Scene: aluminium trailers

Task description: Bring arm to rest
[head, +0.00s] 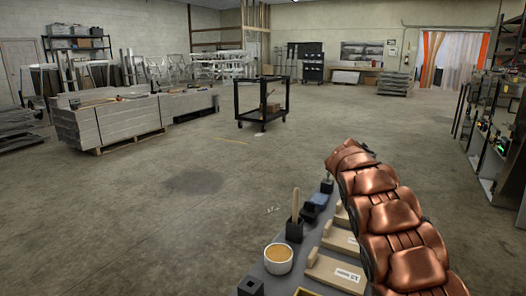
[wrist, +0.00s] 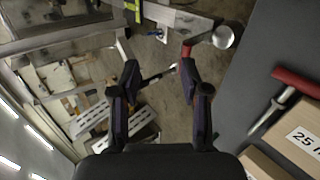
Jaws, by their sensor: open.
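My gripper (wrist: 159,68) shows in the wrist view with its two dark fingers spread apart. It is open and nothing is between the fingertips. Past them are the concrete floor and metalwork. In the head view a copper-coloured segmented arm (head: 385,215), which appears to be mine, stands at the lower right over a dark tray. The gripper itself cannot be made out in the head view.
The dark tray (head: 262,275) holds a cup (head: 279,259), a wooden-handled tool (head: 295,207) and labelled wooden blocks (head: 340,272). A red-handled tool (wrist: 297,82) lies right in the wrist view. A black cart (head: 263,102) stands on open floor; shelving (head: 490,130) lines the right.

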